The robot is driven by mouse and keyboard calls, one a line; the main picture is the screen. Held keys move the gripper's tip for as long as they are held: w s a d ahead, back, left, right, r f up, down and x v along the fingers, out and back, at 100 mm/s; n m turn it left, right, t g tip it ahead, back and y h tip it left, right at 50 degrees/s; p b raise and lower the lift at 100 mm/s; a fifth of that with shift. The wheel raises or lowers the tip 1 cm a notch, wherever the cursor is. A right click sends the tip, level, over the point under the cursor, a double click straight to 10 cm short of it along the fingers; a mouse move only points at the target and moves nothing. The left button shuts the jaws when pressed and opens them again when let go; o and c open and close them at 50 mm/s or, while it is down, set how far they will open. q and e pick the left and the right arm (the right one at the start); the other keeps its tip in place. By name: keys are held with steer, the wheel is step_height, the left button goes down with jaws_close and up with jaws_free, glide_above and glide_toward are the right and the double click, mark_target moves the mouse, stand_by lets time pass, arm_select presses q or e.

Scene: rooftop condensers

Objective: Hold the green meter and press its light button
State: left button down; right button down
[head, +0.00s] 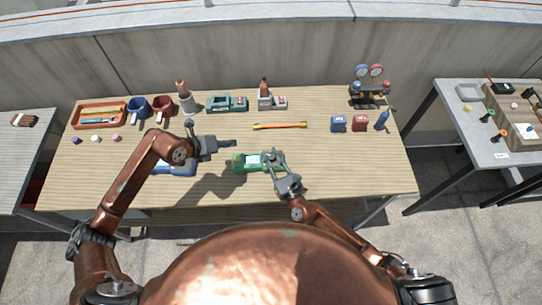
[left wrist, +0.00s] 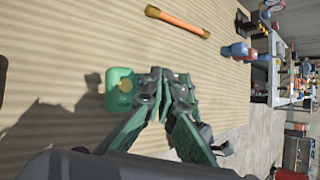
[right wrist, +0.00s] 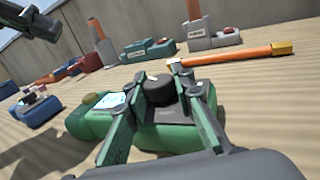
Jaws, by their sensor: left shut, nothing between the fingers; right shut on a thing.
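The green meter (head: 240,163) lies on the wooden table near its front middle. My right gripper (head: 272,158) is shut on its right end. In the right wrist view the green meter (right wrist: 88,122) shows a pale screen and a tan round button on its left part. A black round knob sits between the fingers of my right gripper (right wrist: 168,84). My left gripper (head: 232,143) is shut and empty, above and behind the meter in the head view. In the left wrist view the meter's button end (left wrist: 120,98) shows just left of my left gripper's closed fingertips (left wrist: 163,82).
A blue device (head: 180,169) lies partly under my left arm. An orange-handled tool (head: 280,126) lies behind the meter. A teal device (head: 226,103), a gauge set (head: 370,85) and blue and red boxes (head: 338,124) stand further back. The table's right front is clear.

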mark_target(238, 156)
arm_select(q)
steer(key=shift+f, duration=4.35)
steer(key=shift+f, duration=0.45)
steer(key=shift+r, duration=0.55)
steer(key=shift+r, duration=2.95)
